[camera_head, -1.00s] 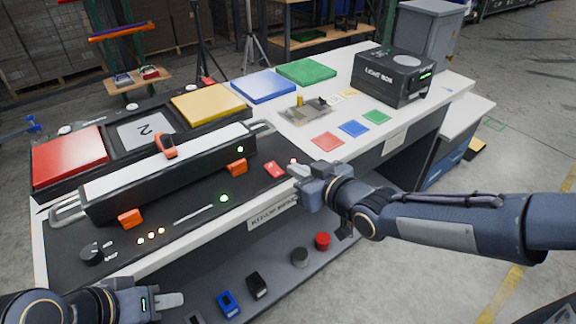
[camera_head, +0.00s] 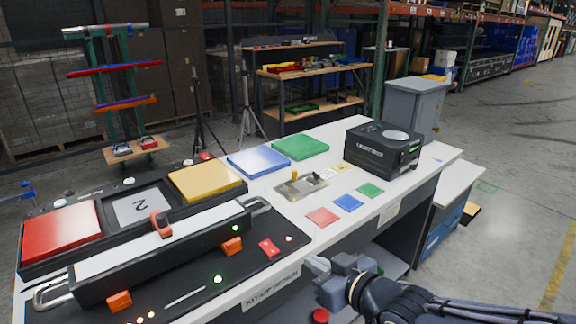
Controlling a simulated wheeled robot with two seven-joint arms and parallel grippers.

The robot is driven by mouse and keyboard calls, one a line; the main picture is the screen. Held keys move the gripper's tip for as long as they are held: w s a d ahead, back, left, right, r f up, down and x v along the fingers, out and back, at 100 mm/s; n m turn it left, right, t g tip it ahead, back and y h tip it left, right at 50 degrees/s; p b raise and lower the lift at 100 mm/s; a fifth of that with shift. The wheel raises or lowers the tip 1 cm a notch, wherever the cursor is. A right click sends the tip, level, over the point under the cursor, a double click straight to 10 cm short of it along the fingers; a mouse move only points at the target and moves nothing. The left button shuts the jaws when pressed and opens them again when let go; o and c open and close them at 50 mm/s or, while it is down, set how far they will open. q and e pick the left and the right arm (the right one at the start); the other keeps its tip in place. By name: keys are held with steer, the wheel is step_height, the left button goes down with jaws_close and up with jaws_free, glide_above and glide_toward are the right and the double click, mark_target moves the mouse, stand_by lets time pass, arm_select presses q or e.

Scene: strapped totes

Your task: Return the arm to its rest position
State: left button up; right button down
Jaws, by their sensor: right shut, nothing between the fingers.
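My right arm (camera_head: 430,304) comes in from the bottom right. Its gripper (camera_head: 316,264) is in front of the workbench's near edge, over the lower shelf area. The jaws look shut and nothing shows between them. My left arm and gripper are out of the picture.
The workbench (camera_head: 330,242) holds a long black case (camera_head: 160,262) with orange clips, red, yellow, blue and green panels, small coloured squares, and a black light box (camera_head: 382,150). A red round item (camera_head: 321,315) lies below. Open floor is at the right.

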steer(key=s+d+r+m+g+h+p, duration=0.1)
steer(key=s+d+r+m+h+p, duration=0.15)
steer(key=d, duration=0.35)
steer(key=s+d+r+m+g+h+p, duration=0.1)
steer(key=s+d+r+m+h+p, duration=0.15)
steer(key=s+d, duration=0.2)
steer(key=s+d+r+m+g+p, duration=0.1)
steer(key=s+d+m+g+p, duration=0.1)
steer(key=s, duration=1.1)
steer(key=m+g+p, duration=0.1)
steer(key=g+p, duration=0.1)
steer(key=p, duration=0.1)
steer(key=shift+s+d+m+y+p, duration=0.2)
steer(key=shift+s+m+y+p, duration=0.1)
steer(key=shift+y, duration=0.1)
